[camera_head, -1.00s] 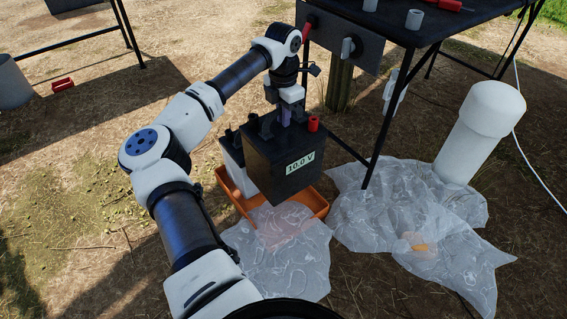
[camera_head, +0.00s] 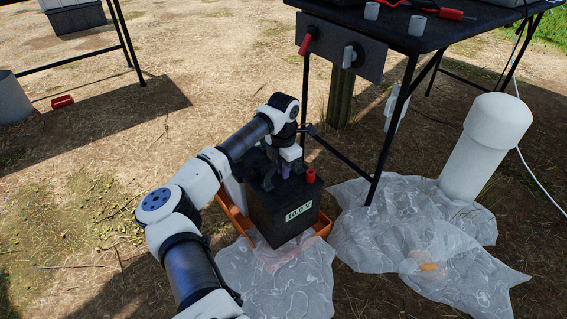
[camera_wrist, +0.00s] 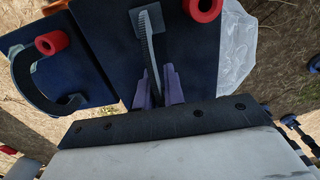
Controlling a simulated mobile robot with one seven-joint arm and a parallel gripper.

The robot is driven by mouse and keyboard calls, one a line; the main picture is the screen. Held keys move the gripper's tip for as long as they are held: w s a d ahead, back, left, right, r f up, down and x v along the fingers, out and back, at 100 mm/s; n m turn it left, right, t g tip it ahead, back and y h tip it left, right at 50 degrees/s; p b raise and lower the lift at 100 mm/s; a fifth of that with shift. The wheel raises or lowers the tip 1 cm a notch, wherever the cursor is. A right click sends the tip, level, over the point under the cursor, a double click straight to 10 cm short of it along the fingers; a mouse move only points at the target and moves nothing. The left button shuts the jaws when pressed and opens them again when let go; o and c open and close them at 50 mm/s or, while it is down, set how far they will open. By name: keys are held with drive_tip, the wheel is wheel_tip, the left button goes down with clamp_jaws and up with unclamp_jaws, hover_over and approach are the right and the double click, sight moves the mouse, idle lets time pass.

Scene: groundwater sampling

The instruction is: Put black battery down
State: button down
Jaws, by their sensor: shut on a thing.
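The black battery (camera_head: 282,207) has a "10.0 V" label and a red terminal on top. My gripper (camera_head: 285,172) is above it, shut on its handle. The battery hangs or stands upright over the front part of an orange tray (camera_head: 229,206); I cannot tell whether its bottom touches anything. In the wrist view the purple fingers (camera_wrist: 168,88) close on the grey handle of the black battery (camera_wrist: 105,35).
Clear plastic sheets lie in front of the tray (camera_head: 285,285) and to the right (camera_head: 400,235). A black table (camera_head: 440,35) with thin legs stands behind at the right. A white capped pipe (camera_head: 485,145) rises at the right. Bare ground is free at the left.

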drive_tip(key=shift+w+f+b, duration=0.1)
drive_tip(key=shift+f+b, duration=0.8)
drive_tip(key=shift+f, duration=1.1)
drive_tip(key=c, duration=1.9)
unclamp_jaws()
drive_tip(key=shift+f, duration=0.25)
drive_tip(key=o, duration=0.4)
drive_tip(key=shift+r, duration=0.1)
wheel_tip(320, 180, up, 12)
drive_tip(key=p, duration=0.4)
